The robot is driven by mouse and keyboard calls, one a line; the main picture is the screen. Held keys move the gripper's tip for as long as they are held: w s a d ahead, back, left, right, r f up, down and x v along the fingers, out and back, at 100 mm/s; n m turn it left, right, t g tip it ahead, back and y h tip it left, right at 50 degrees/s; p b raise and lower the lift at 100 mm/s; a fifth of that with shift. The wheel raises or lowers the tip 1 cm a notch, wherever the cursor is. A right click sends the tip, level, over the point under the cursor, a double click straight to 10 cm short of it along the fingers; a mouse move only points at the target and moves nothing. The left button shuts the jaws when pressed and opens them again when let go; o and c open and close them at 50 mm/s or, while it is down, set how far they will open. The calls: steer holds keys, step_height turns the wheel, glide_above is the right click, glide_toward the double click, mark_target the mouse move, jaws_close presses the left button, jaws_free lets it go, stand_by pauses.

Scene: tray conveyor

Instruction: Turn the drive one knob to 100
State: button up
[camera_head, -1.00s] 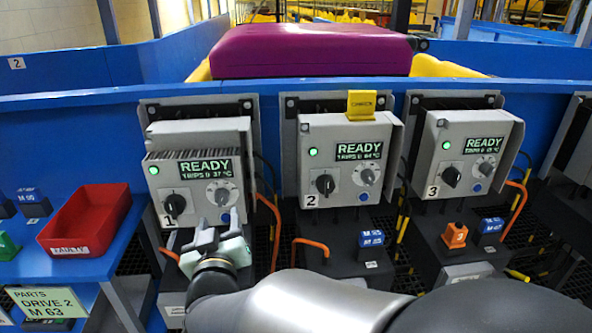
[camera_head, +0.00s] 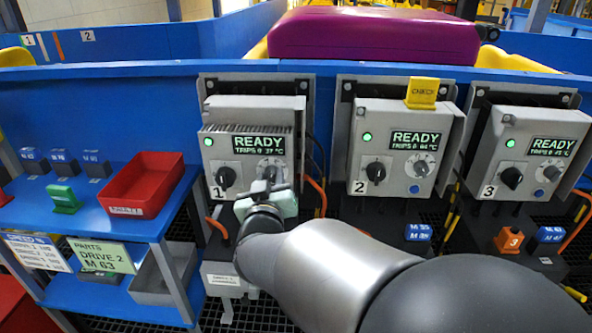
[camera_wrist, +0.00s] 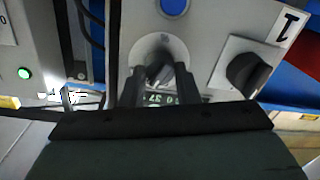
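The drive one box (camera_head: 249,150) is grey, marked 1, with a lit green lamp and a display reading READY, trips 0, 37 °C. Its grey dial knob (camera_wrist: 158,70) sits on a pale round scale, right of a black knob (camera_head: 225,177). My gripper (camera_head: 270,184) is in front of the grey knob and partly covers it in the head view. In the wrist view my gripper (camera_wrist: 160,78) has its fingers apart on either side of the grey knob, with gaps visible. I cannot tell whether they touch it. The scale figures are too small to read.
The drive two box (camera_head: 400,145) and drive three box (camera_head: 535,155) stand to the right, also showing READY. A yellow tag (camera_head: 422,93) tops box two. A red bin (camera_head: 143,187) stands on the blue shelf at left. Orange cables hang below the boxes.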

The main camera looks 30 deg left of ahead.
steer(key=shift+f, duration=0.1)
steer(key=m+b, duration=0.3)
steer(key=shift+f+m, duration=0.15)
steer(key=shift+m, duration=0.15)
steer(key=shift+m+b, duration=1.2)
steer(key=shift+b, duration=0.05)
steer(key=shift+m+t+b, duration=0.3)
steer(key=shift+m+b, duration=0.8)
steer(key=shift+m, duration=0.4)
steer(key=o, duration=1)
steer(key=shift+c, duration=0.2)
steer(key=p+v, duration=0.3)
steer(key=v, duration=1.4)
steer(key=shift+s+d, duration=0.2)
